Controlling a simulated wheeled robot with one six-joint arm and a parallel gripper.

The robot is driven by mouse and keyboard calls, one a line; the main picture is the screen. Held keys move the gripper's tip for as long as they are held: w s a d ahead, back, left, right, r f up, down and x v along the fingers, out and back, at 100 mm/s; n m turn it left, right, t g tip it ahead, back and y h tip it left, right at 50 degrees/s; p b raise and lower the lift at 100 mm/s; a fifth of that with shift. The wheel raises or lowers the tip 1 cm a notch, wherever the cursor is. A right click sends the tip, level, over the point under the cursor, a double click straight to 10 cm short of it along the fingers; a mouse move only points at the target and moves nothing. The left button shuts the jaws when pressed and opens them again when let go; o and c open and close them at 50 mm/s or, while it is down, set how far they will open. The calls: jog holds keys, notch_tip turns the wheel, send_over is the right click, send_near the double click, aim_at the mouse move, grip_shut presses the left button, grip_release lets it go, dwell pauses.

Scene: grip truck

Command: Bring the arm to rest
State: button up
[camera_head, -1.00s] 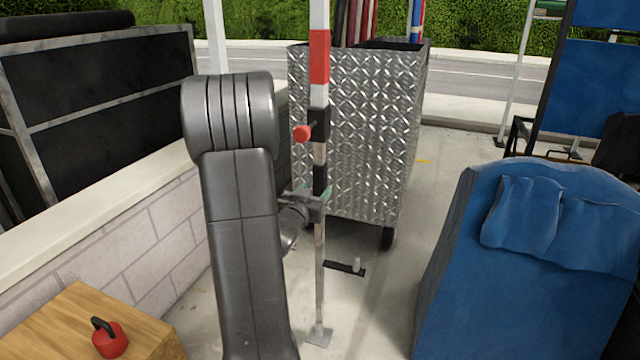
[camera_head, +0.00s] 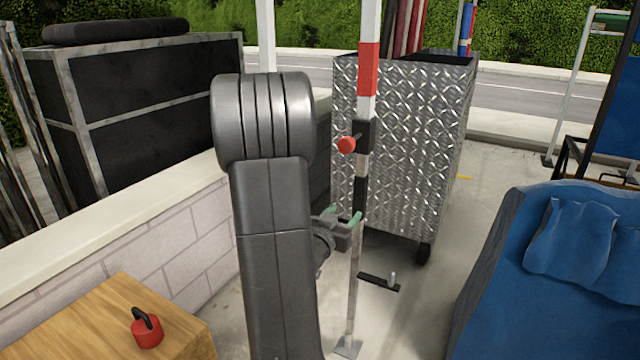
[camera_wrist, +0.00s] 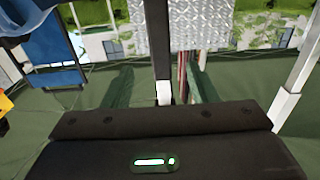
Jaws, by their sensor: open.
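My arm (camera_head: 275,250) rises in the middle of the head view, bent at its grey elbow. My gripper (camera_head: 343,216) shows just right of the arm, with green fingertips, beside a striped upright pole (camera_head: 369,70). In the wrist view, my gripper (camera_wrist: 162,90) is open, with its two green fingers apart. The pole (camera_wrist: 157,40) shows between them in that picture, dark above and white below. I see nothing clamped; whether a finger touches the pole I cannot tell.
A red knob (camera_head: 346,144) sticks out from the pole. A diamond-plate cart (camera_head: 410,150) stands behind it. A blue covered object (camera_head: 560,270) is at right. A low block wall (camera_head: 190,245) and a wooden box (camera_head: 110,320) with a red kettlebell (camera_head: 147,332) are at left.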

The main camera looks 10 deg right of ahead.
aim_at(358, 200)
jog(key=x, duration=1.3)
jog(key=shift+d+f+b, duration=0.1)
jog(key=shift+b, duration=0.25)
jog(key=shift+f+b, duration=0.3)
jog(key=shift+f, duration=0.2)
jog(key=shift+r, duration=0.15)
